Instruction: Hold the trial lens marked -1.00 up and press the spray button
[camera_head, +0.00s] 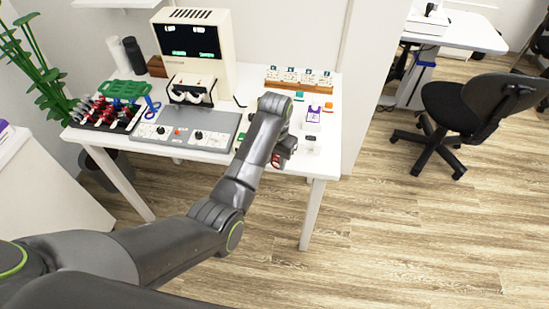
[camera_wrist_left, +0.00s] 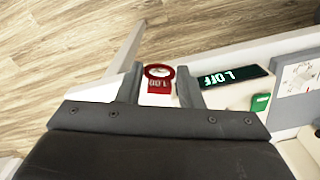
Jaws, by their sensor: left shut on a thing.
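My left gripper (camera_head: 284,152) is at the front right edge of the white table in the head view. In the left wrist view, its two fingers (camera_wrist_left: 160,88) stand on either side of a red trial lens (camera_wrist_left: 158,78), a ring with a tab that reads about 1.00; a minus sign is not clear. The gripper is shut on this lens, whose red also shows in the head view (camera_head: 276,160). A small pale item with a dark part (camera_head: 312,142) stands right of the gripper; I cannot tell whether it is the spray button. My right gripper is not in view.
A white table (camera_head: 326,160) bears a cream machine (camera_head: 222,50), a grey control panel (camera_head: 182,128), a lens rack (camera_head: 102,115), a purple-and-white box (camera_head: 313,115) and a card rack (camera_head: 297,79). A dark display (camera_wrist_left: 236,78) reads L OFF. A black chair (camera_head: 475,100) stands right on open floor.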

